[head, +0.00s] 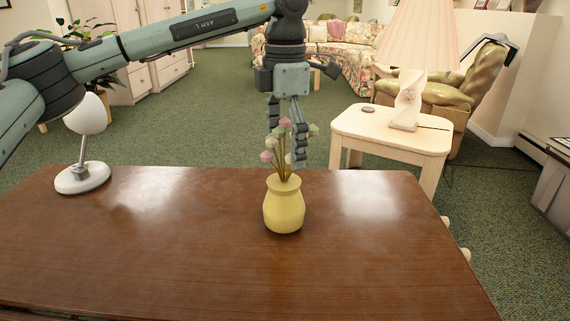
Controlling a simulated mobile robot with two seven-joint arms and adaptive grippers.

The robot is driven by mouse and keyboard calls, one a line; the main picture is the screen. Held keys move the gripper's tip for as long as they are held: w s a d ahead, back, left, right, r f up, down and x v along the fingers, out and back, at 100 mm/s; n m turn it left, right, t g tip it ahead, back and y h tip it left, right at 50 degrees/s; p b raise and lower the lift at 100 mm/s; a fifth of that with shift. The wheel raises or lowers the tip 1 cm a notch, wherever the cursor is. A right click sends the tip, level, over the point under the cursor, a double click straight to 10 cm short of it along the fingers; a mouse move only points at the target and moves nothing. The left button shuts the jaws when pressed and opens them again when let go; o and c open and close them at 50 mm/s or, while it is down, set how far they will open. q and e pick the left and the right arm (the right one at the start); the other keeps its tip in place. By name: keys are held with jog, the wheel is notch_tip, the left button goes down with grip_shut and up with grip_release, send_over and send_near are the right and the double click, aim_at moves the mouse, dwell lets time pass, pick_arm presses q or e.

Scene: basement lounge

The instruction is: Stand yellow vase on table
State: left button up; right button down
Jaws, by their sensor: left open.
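The yellow vase (284,207) stands upright on the brown wooden table (140,240), near its far edge. Flowers (273,145) with pink, white and green heads rise out of it on thin stems. My left gripper (287,160) comes down from above with its fingers apart on either side of the flowers, above the vase's mouth. It is open and does not hold the vase. The fingers partly hide the flowers. My right gripper does not show.
A white lamp (84,125) with a round base stands at the table's far left. A pale side table (390,135) with a pleated-shade lamp (412,60) stands behind at the right. The rest of the tabletop is clear. A green armchair (450,92) and a floral sofa (345,50) are farther back.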

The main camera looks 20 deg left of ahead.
pick_arm(q)
notch_tip(320, 180, up, 7)
jog(key=shift+f, duration=0.15)
jog(key=shift+r, duration=0.65)
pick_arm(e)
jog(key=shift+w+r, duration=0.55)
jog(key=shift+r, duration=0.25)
